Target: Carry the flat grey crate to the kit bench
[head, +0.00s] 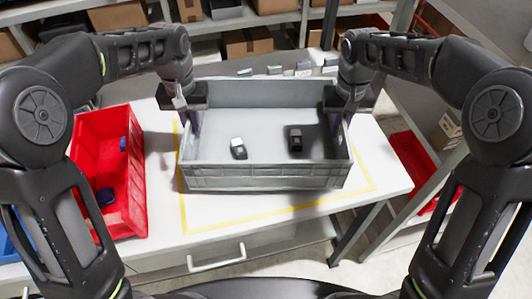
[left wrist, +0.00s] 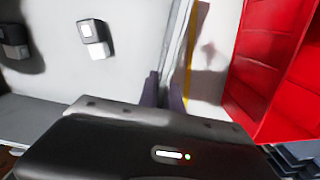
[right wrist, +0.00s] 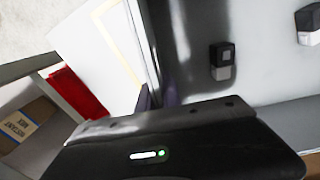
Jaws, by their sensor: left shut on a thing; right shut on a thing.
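The flat grey crate (head: 265,178) is over the white bench top, inside a yellow outline (head: 285,219). I cannot tell whether it rests on the bench or hangs just above it. It looks level. Two small dark-and-white items lie on its floor, one left (head: 238,149) and one right (head: 295,139). My left gripper (head: 194,120) is shut on the crate's left wall; the wall also shows between its fingers in the left wrist view (left wrist: 176,50). My right gripper (head: 345,118) is shut on the right wall, which also shows in the right wrist view (right wrist: 149,50).
A red bin (head: 128,205) with blue items stands close to the left of the crate on the white bench (head: 385,185). Several small items (head: 275,70) lie behind the crate. Shelves with cardboard boxes (head: 246,41) stand at the back. Another red bin (head: 408,152) sits on a right-hand shelf.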

